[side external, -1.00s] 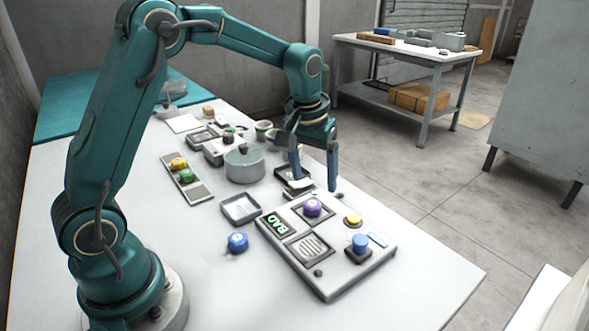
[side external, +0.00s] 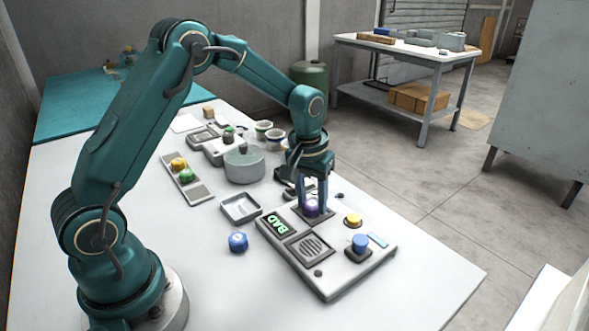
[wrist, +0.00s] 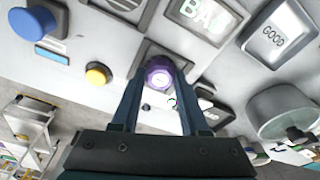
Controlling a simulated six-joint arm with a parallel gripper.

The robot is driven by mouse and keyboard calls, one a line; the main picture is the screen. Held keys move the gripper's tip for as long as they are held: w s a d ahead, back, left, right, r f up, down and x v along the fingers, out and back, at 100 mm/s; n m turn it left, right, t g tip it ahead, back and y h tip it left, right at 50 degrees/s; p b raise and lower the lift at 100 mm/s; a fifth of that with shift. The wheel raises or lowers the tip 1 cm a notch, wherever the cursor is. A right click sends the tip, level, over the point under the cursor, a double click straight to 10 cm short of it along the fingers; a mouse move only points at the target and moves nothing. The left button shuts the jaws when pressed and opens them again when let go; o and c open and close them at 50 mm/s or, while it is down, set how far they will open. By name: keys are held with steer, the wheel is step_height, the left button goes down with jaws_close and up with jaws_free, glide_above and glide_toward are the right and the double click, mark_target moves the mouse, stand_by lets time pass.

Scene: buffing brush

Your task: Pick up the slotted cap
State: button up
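A purple round cap (side external: 311,207) with a pale mark on top sits in a square dark seat on the grey panel (side external: 335,268). No slot can be made out, so I cannot tell for sure that it is the slotted cap. My gripper (side external: 312,205) points down over it, one finger on each side. In the wrist view, the purple cap (wrist: 159,76) lies between the tips of my gripper (wrist: 161,82). The fingers stand apart by about the cap's width. Whether they touch it cannot be made out.
The panel also bears a yellow button (side external: 353,219), a blue knob (side external: 360,242) and a lit BAD sign (side external: 277,226). A round grey pot (side external: 244,166) stands behind. The front tabletop is clear.

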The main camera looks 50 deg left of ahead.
jaws_close()
steer(key=shift+r, duration=0.1)
